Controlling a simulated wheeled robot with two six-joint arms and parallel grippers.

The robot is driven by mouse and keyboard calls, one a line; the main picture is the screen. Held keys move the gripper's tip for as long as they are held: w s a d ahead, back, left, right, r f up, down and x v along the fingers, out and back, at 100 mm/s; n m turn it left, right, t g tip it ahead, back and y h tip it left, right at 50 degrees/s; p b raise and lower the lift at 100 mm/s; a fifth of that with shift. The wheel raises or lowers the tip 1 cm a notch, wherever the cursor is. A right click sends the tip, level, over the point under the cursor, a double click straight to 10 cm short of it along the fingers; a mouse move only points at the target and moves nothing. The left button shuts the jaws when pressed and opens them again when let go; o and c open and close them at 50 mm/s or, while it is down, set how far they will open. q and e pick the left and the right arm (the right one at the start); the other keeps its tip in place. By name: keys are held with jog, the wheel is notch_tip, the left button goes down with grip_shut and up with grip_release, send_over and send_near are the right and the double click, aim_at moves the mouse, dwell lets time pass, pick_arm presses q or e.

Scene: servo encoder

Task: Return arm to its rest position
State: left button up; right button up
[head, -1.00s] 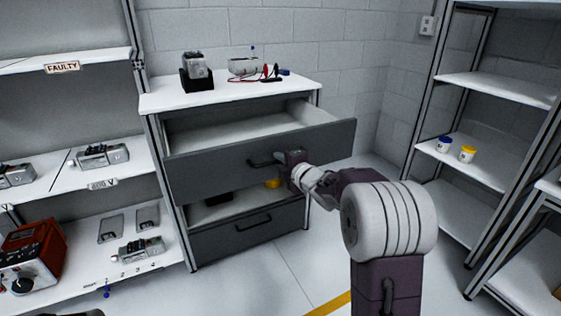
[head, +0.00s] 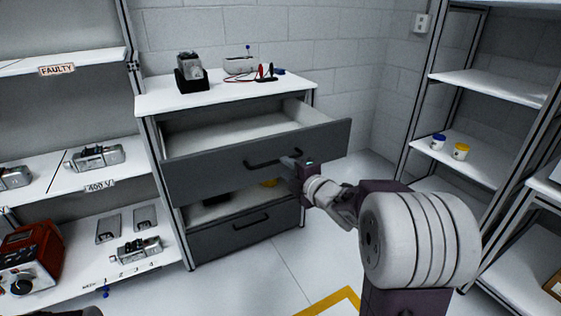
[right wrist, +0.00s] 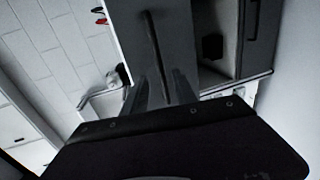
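My right arm reaches in from the lower right of the head view. Its gripper (head: 291,163) is just right of the handle (head: 272,160) on the grey upper drawer (head: 215,168). In the right wrist view the two fingers (right wrist: 162,90) stand apart, with the dark handle bar (right wrist: 155,45) showing beyond and between them. Nothing appears clamped. The upper drawer is pulled out, and its visible inside looks empty.
The cabinet top (head: 225,95) holds a black-based device (head: 191,72) and probes (head: 266,73). Shelves with metal units and a red device (head: 30,255) stand left. A right shelf (head: 465,155) holds two small jars. Floor between is clear.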

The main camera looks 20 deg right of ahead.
jog(key=shift+s, duration=0.6)
jog(key=a+f+g+y, duration=0.1)
jog(key=a+f+y, duration=0.1)
jog(key=a, duration=0.8)
jog(key=s+f+m+g+h, duration=0.3)
jog(key=s+f+m+g, duration=0.5)
jog(key=s+f+m, duration=0.7)
jog(key=s+f+m+g, duration=0.5)
jog(key=s+f+g, duration=0.1)
jog(key=s, duration=0.3)
notch_tip(320, 180, up, 36)
jog(key=p, duration=3.5)
jog(key=shift+f+n+t, duration=0.2)
jog(key=shift+n+t, duration=0.1)
jog(key=shift+n, duration=0.1)
